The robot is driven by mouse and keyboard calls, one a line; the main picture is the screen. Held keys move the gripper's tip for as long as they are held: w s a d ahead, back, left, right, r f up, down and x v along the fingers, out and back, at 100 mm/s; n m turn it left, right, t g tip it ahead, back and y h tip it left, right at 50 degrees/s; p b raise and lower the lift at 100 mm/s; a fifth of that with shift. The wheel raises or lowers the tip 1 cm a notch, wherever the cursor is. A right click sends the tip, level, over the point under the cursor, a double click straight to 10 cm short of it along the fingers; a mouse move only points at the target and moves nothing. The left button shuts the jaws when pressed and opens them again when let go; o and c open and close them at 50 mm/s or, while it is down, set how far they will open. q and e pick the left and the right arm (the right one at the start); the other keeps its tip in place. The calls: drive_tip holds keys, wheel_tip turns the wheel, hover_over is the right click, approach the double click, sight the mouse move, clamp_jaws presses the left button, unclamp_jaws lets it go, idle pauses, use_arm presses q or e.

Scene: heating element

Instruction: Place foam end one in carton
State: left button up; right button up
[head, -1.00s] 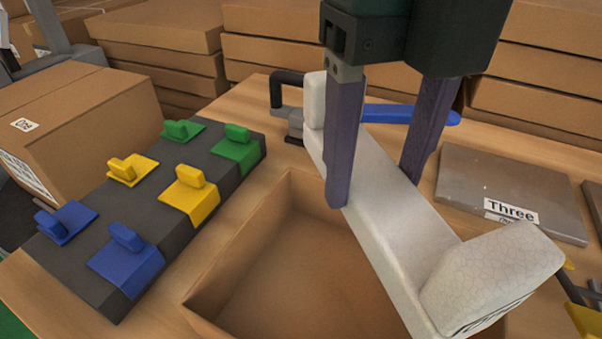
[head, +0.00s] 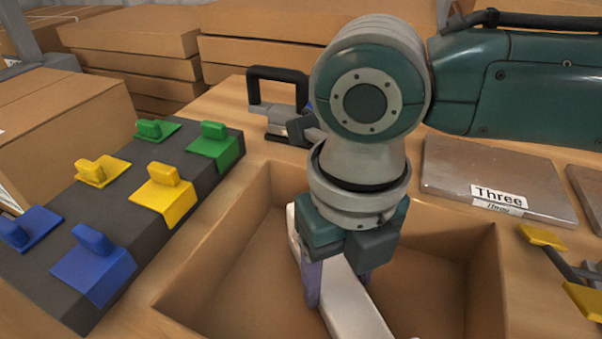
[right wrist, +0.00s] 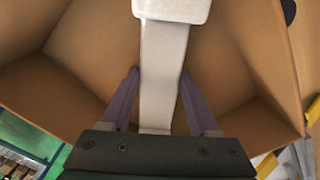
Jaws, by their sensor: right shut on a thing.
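The white foam end (head: 349,299) is a long bar, partly hidden behind my right gripper in the head view. My right gripper (head: 338,278) is shut on it, with one purple finger on each side. The foam is inside the open cardboard carton (head: 228,262); I cannot tell whether it touches the bottom. In the right wrist view the foam end (right wrist: 162,70) runs between the fingers of the gripper (right wrist: 160,85), with a wider block at its top, and the carton walls (right wrist: 38,100) surround it. My left gripper is not in view.
A dark block (head: 120,220) with blue, yellow and green clips stands left of the carton. A grey plate labelled Three (head: 497,180) lies to the right. A tool with a dark handle (head: 277,90) lies behind the carton. Stacked cardboard boxes (head: 130,45) stand at the back.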

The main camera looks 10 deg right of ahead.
sight(337, 283)
drive_tip(key=shift+f, duration=0.15)
drive_tip(key=o, duration=1.3)
drive_tip(key=shift+o, duration=0.2)
drive_tip(key=shift+r, duration=0.55)
wheel_tip(337, 283, up, 11)
drive_tip(key=p, duration=0.2)
drive_tip(key=shift+r, duration=0.2)
